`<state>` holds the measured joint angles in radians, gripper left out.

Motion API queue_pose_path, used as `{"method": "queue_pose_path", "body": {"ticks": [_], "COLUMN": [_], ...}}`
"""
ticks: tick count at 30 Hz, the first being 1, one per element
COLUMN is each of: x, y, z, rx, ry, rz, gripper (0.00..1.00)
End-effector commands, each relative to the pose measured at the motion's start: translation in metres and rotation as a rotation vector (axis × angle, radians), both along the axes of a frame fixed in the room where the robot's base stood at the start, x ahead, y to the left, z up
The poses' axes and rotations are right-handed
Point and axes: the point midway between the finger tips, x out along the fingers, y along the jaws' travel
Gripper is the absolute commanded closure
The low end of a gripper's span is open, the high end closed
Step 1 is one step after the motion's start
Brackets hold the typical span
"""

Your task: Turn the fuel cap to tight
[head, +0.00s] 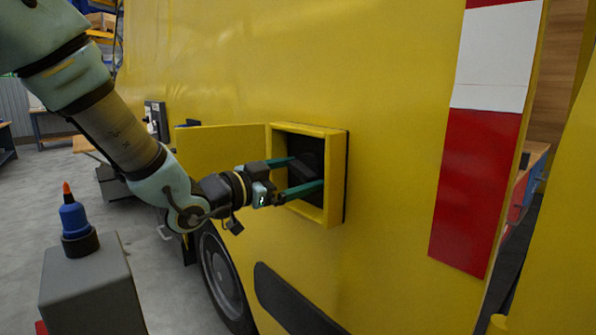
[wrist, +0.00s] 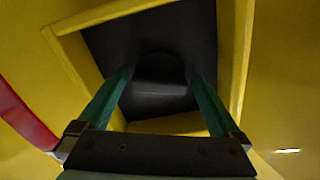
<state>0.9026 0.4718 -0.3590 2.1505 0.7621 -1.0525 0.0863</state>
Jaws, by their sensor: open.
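The fuel cap (head: 304,164) is a dark, nearly black shape inside a yellow-framed square recess (head: 336,178) on the side of the yellow vehicle. It also shows dimly in the wrist view (wrist: 160,70) against the dark back wall. The yellow fuel door (head: 218,147) stands swung open to the left. My gripper (head: 307,172) is open, with its two green fingers reaching into the recess, one on each side of the cap. In the wrist view the fingers (wrist: 161,80) flank the cap; I cannot tell whether they touch it. The cap's markings are too dark to read.
The recess frame surrounds my fingers closely. A wheel (head: 222,272) and a dark side strip (head: 297,300) lie below. A grey box (head: 92,290) with a blue, orange-tipped bottle (head: 74,218) stands at the lower left. Grey floor is open behind it.

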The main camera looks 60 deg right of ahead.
Motion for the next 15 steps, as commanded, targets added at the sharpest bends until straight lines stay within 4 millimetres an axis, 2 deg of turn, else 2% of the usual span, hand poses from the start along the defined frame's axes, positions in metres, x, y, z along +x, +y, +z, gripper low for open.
{"method": "queue_pose_path", "body": {"ticks": [9,15], "x": [-0.0009,-0.0008], "y": [-0.0026,-0.0024], "z": [0.0002,0.0001], "rx": [-0.001,0.000], "ry": [-0.001,-0.001], "rz": [0.000,0.000], "gripper": [0.00,0.22]}}
